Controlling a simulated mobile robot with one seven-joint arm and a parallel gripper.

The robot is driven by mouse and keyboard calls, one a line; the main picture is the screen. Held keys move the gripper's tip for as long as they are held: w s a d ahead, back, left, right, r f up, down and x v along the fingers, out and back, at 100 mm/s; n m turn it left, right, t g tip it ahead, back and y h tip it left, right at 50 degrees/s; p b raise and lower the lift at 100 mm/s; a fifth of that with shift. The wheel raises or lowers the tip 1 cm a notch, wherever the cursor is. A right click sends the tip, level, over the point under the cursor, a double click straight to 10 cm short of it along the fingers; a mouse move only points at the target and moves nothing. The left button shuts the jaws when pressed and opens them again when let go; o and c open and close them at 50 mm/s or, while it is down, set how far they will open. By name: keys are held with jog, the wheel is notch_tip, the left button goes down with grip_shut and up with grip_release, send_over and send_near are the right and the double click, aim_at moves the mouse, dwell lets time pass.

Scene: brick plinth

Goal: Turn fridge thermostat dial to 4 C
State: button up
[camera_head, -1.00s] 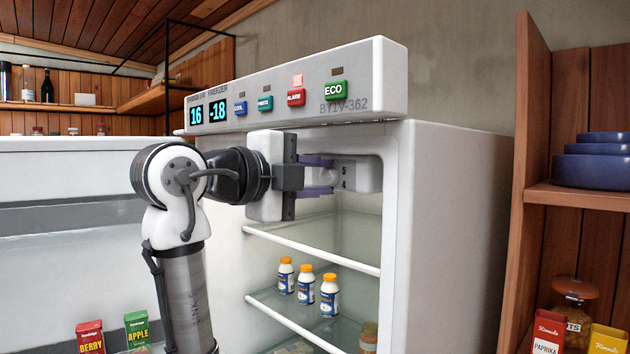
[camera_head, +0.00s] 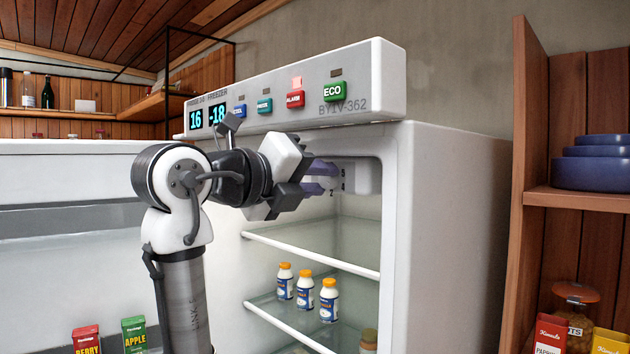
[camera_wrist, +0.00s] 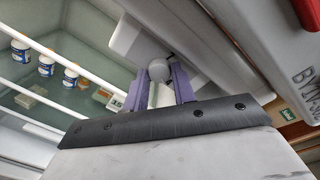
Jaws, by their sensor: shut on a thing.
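The thermostat housing (camera_head: 362,177) is a pale box under the top panel inside the open fridge. The digits 5, 4 and 2 show on its face. The dial is mostly hidden behind my gripper in the head view; in the wrist view the round pale dial (camera_wrist: 158,70) shows between the fingers. My gripper (camera_head: 325,178) has its purple fingers shut on the dial, and it is rolled at a slant. The wrist view shows the gripper (camera_wrist: 162,84) from behind. The dial's pointer is hidden. The fridge display (camera_head: 197,120) reads 16 and the freezer display (camera_head: 217,115) reads -18.
The white front panel with its buttons (camera_head: 335,91) overhangs just above my gripper. A glass shelf (camera_head: 310,250) lies below, and several orange-capped bottles (camera_head: 305,290) stand on a lower shelf. The open fridge door (camera_head: 70,190) is at left.

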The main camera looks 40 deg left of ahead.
jog(key=shift+f, duration=0.1)
dwell(0.4)
jog(key=o, duration=1)
jog(key=s+r+b, duration=0.1)
jog(key=s+b, duration=0.3)
jog(key=s, duration=0.9)
jog(key=shift+s+a, duration=0.3)
jog(key=shift+s, duration=0.1)
